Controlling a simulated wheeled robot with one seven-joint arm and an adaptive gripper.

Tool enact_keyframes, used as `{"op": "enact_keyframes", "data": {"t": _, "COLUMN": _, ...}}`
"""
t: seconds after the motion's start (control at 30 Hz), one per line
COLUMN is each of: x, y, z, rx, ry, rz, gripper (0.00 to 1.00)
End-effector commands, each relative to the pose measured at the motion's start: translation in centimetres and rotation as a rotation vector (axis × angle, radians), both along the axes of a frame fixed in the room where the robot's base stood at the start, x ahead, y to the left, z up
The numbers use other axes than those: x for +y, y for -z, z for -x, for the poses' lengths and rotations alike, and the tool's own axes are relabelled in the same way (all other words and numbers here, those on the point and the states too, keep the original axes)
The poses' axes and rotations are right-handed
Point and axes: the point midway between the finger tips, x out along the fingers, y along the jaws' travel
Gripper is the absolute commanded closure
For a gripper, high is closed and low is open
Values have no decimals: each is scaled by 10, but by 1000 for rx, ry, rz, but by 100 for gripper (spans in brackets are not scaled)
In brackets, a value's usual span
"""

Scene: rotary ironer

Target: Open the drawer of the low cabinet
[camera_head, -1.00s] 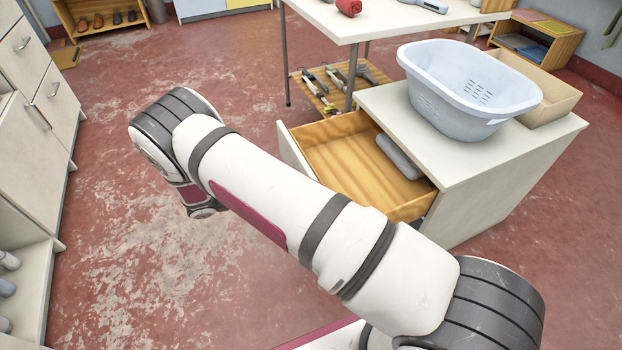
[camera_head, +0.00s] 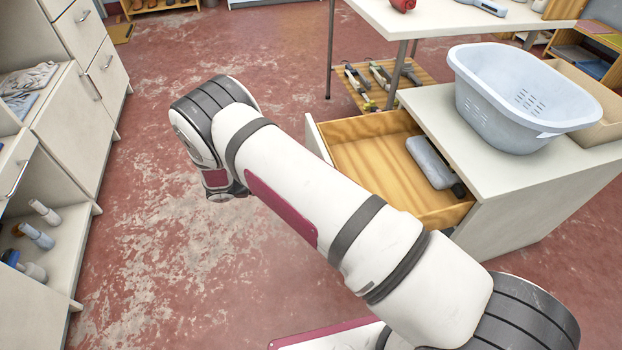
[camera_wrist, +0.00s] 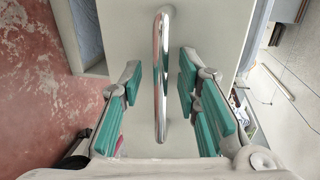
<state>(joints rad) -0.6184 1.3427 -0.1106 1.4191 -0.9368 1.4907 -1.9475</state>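The low cabinet (camera_head: 540,205) stands at the right in the head view, with its drawer (camera_head: 365,155) pulled well out. The drawer has a wooden inside and a white front panel (camera_head: 318,140). A grey-blue object (camera_head: 430,160) with a dark end lies in it. My arm crosses in front, and my gripper is out of sight in the head view. In the wrist view, my gripper (camera_wrist: 160,90) is open. Its teal-padded fingers stand on both sides of a chrome bar handle (camera_wrist: 161,75) on a pale panel, with visible gaps.
A pale-blue basket (camera_head: 515,95) and a cardboard box (camera_head: 595,120) stand on the cabinet. A white table (camera_head: 450,20) is behind it, with tools on a low wooden shelf (camera_head: 385,85). White storage units (camera_head: 75,120) line the left. The red floor between is clear.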

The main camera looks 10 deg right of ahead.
Motion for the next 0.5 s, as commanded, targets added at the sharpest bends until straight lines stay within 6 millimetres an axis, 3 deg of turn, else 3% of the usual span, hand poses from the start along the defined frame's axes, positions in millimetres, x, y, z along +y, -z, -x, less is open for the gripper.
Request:
{"op": "enact_keyframes", "data": {"t": 0.27, "x": 6, "y": -1, "z": 0, "rx": -1, "ry": -1, "rz": -1, "gripper": 70}}
{"op": "enact_keyframes", "data": {"t": 0.5, "x": 45, "y": -9, "z": 1, "rx": -3, "ry": -3, "rz": -2, "gripper": 70}}
